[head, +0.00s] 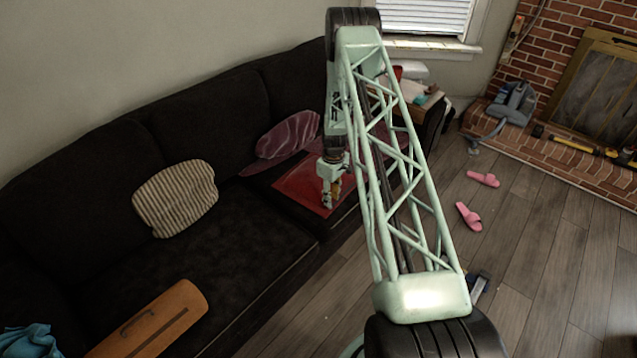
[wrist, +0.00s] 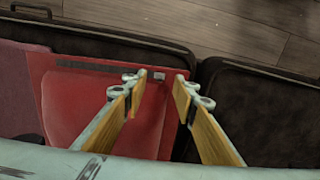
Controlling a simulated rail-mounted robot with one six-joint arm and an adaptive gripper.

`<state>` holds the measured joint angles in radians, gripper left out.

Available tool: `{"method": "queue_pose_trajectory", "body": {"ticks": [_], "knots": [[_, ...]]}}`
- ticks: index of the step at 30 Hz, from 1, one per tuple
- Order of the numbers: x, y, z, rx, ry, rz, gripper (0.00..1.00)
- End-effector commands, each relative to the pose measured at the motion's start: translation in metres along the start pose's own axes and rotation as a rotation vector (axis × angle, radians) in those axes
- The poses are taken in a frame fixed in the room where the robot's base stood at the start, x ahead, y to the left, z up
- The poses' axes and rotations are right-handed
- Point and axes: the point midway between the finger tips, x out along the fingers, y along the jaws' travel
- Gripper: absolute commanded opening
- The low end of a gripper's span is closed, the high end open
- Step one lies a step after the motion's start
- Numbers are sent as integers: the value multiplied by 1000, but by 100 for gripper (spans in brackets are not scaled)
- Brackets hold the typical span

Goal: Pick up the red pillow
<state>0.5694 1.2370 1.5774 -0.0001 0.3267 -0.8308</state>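My gripper (head: 329,200) points down over the right seat of the dark sofa. In the wrist view its two wooden-faced fingers (wrist: 161,80) are apart, with nothing between them. Below them lies a flat red item (head: 298,188) on the seat; it fills much of the wrist view (wrist: 70,108) and carries a dark strip and a small pale square. Whether the fingers touch it I cannot tell. A maroon pillow with pale wavy lines (head: 288,136) leans on the sofa back, behind and left of my gripper. Which of these is the red pillow is unclear.
A striped beige pillow (head: 176,198) and an orange-brown board-like item (head: 152,322) lie further left on the sofa (head: 235,255). A cluttered side table stands beyond my arm. Pink slippers (head: 468,216) lie on the wooden floor before the brick hearth.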

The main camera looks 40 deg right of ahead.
Motion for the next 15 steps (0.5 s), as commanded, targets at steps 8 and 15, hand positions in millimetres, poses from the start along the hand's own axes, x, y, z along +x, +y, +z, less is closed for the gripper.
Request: {"method": "queue_pose_trajectory", "body": {"ticks": [8,15], "knots": [[28,1,-1,0,-1,-1,26],[39,1,-1,0,0,0,26]]}}
